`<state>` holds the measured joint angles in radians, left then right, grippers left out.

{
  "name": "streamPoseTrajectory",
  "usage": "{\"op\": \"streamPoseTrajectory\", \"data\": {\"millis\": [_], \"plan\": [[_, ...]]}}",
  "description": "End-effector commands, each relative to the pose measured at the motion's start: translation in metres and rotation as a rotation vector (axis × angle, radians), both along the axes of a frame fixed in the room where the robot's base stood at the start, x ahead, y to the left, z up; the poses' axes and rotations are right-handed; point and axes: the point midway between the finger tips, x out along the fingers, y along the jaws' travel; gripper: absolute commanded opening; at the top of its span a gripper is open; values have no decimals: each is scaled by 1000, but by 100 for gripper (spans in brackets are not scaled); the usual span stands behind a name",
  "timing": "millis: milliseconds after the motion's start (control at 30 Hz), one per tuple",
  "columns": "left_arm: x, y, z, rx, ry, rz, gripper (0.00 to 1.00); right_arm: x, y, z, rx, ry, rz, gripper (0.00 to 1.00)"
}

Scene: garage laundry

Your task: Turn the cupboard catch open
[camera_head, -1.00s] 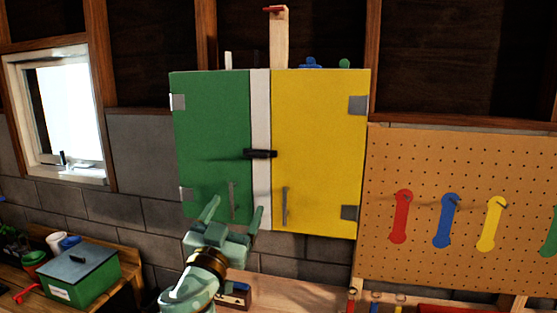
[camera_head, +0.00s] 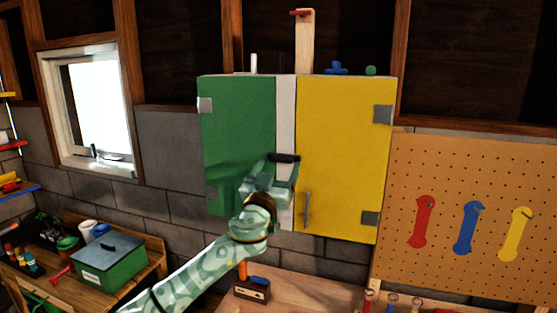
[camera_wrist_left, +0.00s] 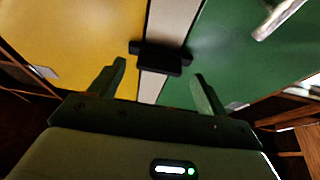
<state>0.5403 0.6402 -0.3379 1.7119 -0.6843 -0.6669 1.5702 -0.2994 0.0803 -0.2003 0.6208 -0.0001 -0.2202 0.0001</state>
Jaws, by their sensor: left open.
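The cupboard has a green left door (camera_head: 235,125) and a yellow right door (camera_head: 345,150), with a white strip (camera_head: 286,110) between them. The black catch (camera_head: 284,158) lies level across the strip. My left gripper (camera_head: 279,169) is open right at the catch and hides the green door's handle. In the left wrist view, the dark catch (camera_wrist_left: 160,57) lies between and just beyond the open fingertips of my left gripper (camera_wrist_left: 159,70). I see nothing gripped, and cannot tell whether a finger touches the catch. My right gripper is out of view.
The yellow door's handle (camera_head: 307,209) is close to the right of my left gripper. A pegboard (camera_head: 455,180) with coloured tools hangs at right. A green box (camera_head: 108,262) stands on the bench at lower left. A small wooden block tool (camera_head: 252,288) lies below.

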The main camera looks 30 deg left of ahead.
Motion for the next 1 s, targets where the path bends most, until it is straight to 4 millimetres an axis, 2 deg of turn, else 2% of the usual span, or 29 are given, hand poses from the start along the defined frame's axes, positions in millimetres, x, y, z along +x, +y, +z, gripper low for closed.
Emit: {"op": "streamPoseTrajectory", "data": {"millis": [133,433,467,600,1000], "plan": [[12,3,5,0,0,0,76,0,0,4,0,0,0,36],[14,3,5,-1,1,0,76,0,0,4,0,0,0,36],[14,3,5,-1,1,0,71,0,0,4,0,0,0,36],[14,3,5,-1,1,0,32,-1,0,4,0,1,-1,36],[14,4,5,47,12,0,32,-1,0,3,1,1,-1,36]]}}
